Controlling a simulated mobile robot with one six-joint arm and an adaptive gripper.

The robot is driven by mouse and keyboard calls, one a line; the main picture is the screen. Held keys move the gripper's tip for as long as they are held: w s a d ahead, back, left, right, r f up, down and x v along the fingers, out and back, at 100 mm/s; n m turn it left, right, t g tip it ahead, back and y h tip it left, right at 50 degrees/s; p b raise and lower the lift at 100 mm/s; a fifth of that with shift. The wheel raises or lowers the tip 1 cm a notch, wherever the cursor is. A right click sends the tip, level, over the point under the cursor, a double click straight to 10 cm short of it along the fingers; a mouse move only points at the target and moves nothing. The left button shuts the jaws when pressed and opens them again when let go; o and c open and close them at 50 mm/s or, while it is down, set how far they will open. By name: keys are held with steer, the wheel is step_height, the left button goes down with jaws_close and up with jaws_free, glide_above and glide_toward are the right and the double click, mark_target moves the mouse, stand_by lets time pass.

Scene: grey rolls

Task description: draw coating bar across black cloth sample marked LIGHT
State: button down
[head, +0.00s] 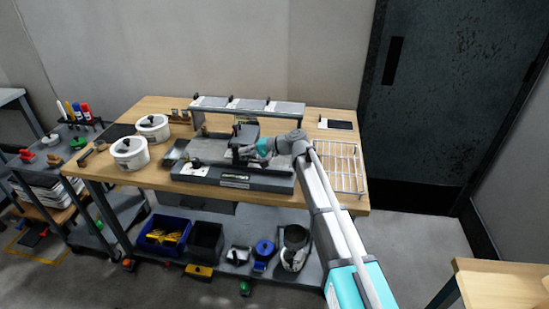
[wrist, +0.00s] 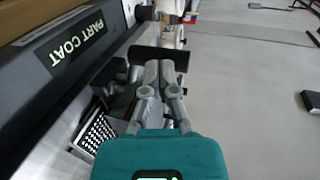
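My gripper (head: 246,152) is low over the grey coating machine (head: 280,181) in the middle of the bench. In the wrist view my gripper (wrist: 160,66) has its two fingers close together, with the tips against a dark bar-like part (wrist: 178,59). I cannot tell whether they clasp it or only touch it. A dark block (wrist: 108,76) sits left of the fingers. No cloth marked LIGHT can be read; the coating bar and sample are not clearly told apart under the gripper.
A raised grey shelf (head: 247,105) stands behind the machine. A wire rack (head: 346,168) is at the right, with a black sheet (head: 340,125) behind it. Two white lidded pots (head: 130,153) stand at the left.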

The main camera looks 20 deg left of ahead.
steer(key=shift+s+a, duration=0.2)
steer(key=shift+a, duration=0.55)
steer(key=shift+s+a, duration=0.15)
steer(key=shift+a, duration=0.55)
steer(key=shift+w+d, duration=0.25)
steer(key=shift+d, duration=0.7)
steer(key=shift+w+d, duration=0.2)
steer(key=shift+d, duration=0.75)
steer(key=s+d+f+m+t+h+p, duration=0.1)
steer(key=d+f+t+h+p, duration=0.2)
steer(key=d, duration=1.3)
steer(key=s+d+f+h+p, duration=0.2)
steer(key=d+h, duration=0.2)
steer(key=d, duration=1.1)
steer(key=s+d+m+h+p, duration=0.1)
steer(key=s+d, duration=0.4)
steer(key=d, duration=0.8)
steer(key=s+d+h+p, duration=0.3)
steer(key=s+d+h, duration=0.2)
steer(key=d, duration=0.8)
steer(key=shift+s+d+r+m+t+h, duration=0.2)
steer(key=shift+r+m+t+h, duration=0.15)
steer(key=shift+h, duration=0.25)
